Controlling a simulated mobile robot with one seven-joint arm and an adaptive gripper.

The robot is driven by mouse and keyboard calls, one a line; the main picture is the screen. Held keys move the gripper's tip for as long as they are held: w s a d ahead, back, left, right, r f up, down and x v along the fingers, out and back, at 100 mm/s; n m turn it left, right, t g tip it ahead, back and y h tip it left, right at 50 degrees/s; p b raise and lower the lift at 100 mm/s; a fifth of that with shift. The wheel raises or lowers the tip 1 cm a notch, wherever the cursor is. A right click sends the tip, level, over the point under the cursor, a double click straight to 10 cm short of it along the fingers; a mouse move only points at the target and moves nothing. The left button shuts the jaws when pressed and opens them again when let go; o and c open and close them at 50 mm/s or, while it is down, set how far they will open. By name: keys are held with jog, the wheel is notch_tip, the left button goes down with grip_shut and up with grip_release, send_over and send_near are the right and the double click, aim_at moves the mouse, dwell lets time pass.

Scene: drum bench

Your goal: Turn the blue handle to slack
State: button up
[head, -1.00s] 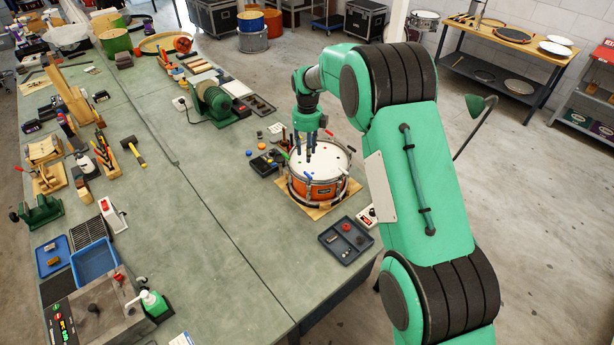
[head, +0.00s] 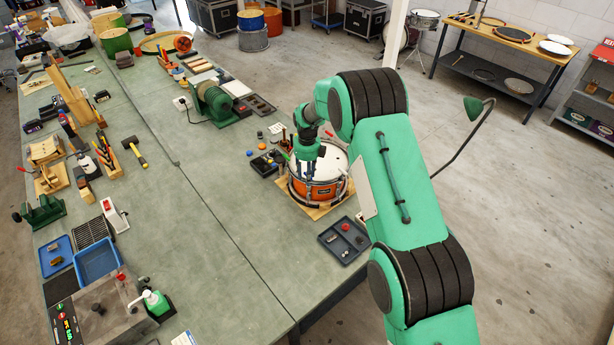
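An orange snare drum (head: 322,192) with a white head and a metal rim stands on a wooden board (head: 315,211) at the bench's right edge. My gripper (head: 306,176) points down over the left, near part of its rim, with the dark fingers close to the rim. I cannot tell whether they touch anything or how far apart they are. The blue handle is not clearly visible; my gripper and wrist cover that part of the rim. A green handle (head: 285,155) shows at the drum's left side.
A dark tray with small parts (head: 326,237) lies in front of the drum. A black box (head: 263,166) and small coloured caps lie to its left. A green roller device (head: 213,102) stands farther back. The bench's middle is clear.

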jog(key=shift+f, duration=0.4)
grip_shut()
jog(key=shift+n+b, duration=0.3)
jog(key=shift+n, duration=0.1)
